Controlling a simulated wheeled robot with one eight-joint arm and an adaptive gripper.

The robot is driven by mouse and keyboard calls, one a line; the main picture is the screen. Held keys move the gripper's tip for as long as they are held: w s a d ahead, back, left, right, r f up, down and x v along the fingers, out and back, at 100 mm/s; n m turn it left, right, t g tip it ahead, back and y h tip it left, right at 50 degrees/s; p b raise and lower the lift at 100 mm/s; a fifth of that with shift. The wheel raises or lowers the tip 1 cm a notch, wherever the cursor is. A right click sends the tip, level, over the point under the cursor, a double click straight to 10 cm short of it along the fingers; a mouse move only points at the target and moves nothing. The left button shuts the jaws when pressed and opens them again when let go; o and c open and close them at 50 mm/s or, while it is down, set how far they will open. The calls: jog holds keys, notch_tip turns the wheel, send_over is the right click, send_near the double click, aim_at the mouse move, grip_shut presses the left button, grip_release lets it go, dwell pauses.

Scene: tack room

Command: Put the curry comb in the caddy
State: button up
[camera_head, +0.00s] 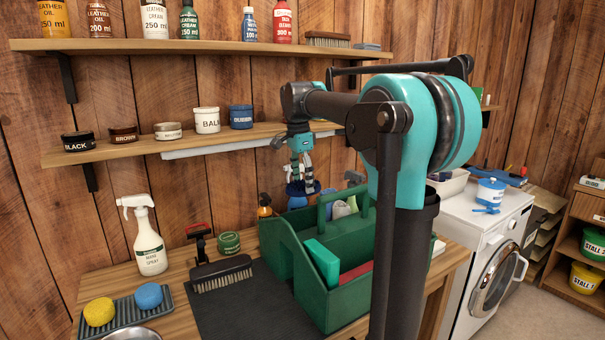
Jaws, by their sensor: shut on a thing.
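The caddy (278,265) is a green open box with a raised handle, standing on the wooden bench. My gripper (302,183) points down above the caddy's back left part, below the lower shelf. It is shut on a small dark blue thing (293,190), which looks like the curry comb. The thing is partly covered by the fingers, and its full shape is hidden. It appears above the caddy's rim, but I cannot tell whether it is over the opening or behind it. My arm hides the caddy's right part.
The caddy holds a teal block (323,262), a red item (355,273) and others. Left of it are a brush (222,272) on a dark mat, a green tin (229,243) and a spray bottle (148,240). The lower shelf (185,141) with several tins is close to my gripper.

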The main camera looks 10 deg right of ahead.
notch_tip(320, 180, down, 16)
jog(key=shift+r, duration=0.15)
dwell(0.8)
jog(key=o, duration=1.7)
jog(key=shift+r, duration=0.15)
